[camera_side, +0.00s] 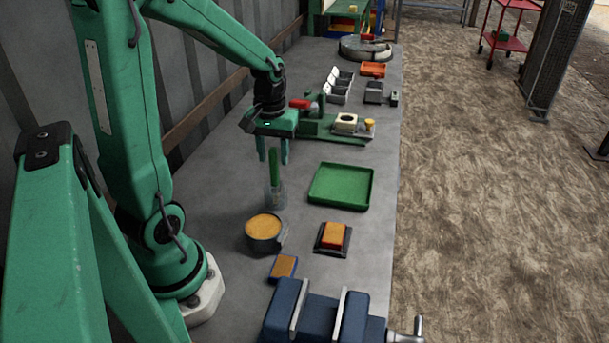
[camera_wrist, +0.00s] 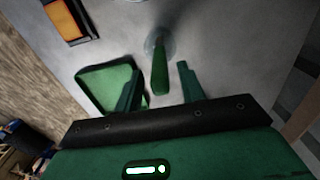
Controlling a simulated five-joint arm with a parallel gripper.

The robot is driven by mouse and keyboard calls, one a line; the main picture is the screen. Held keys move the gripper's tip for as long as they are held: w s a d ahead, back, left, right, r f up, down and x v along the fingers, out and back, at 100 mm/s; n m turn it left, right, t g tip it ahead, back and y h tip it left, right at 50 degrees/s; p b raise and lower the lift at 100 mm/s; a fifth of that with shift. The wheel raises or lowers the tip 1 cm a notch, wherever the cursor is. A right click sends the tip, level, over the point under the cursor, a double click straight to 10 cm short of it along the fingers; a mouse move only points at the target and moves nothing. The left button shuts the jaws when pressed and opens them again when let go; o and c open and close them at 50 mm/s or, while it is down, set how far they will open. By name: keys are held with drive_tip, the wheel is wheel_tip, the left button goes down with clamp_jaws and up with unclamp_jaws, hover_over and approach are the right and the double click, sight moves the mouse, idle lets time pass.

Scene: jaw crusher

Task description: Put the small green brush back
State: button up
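The small green brush (camera_side: 273,170) stands upright, handle up, in a clear holder (camera_side: 275,198) on the grey bench. The wrist view shows its green handle (camera_wrist: 160,72) and the round clear holder (camera_wrist: 160,40). My gripper (camera_side: 273,158) points down over the brush. Its two fingers are apart, one on each side of the upper handle, with gaps visible in the wrist view (camera_wrist: 159,68). I see no contact. The brush's lower end is only faintly visible in the holder.
A green tray (camera_side: 341,187) lies right of the holder. A round pan of orange material (camera_side: 264,227), an orange block on a dark base (camera_side: 333,236), a small pad (camera_side: 284,267) and a blue vise (camera_side: 318,314) stand nearer. Green machinery (camera_side: 318,128) stands behind.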

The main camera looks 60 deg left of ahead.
wheel_tip(320, 180, up, 10)
drive_tip(key=shift+r, duration=0.25)
idle(0.3)
drive_tip(key=shift+d, duration=0.1)
idle(0.4)
drive_tip(key=s+d+m+t, duration=0.2)
drive_tip(key=s+d+m, duration=0.1)
drive_tip(key=d, duration=0.4)
drive_tip(key=s+d+r+m+t, duration=0.1)
drive_tip(key=s+d+m+t, duration=0.2)
drive_tip(key=d+m, duration=0.3)
drive_tip(key=shift+s+d+t, duration=0.3)
drive_tip(key=shift+d, duration=0.15)
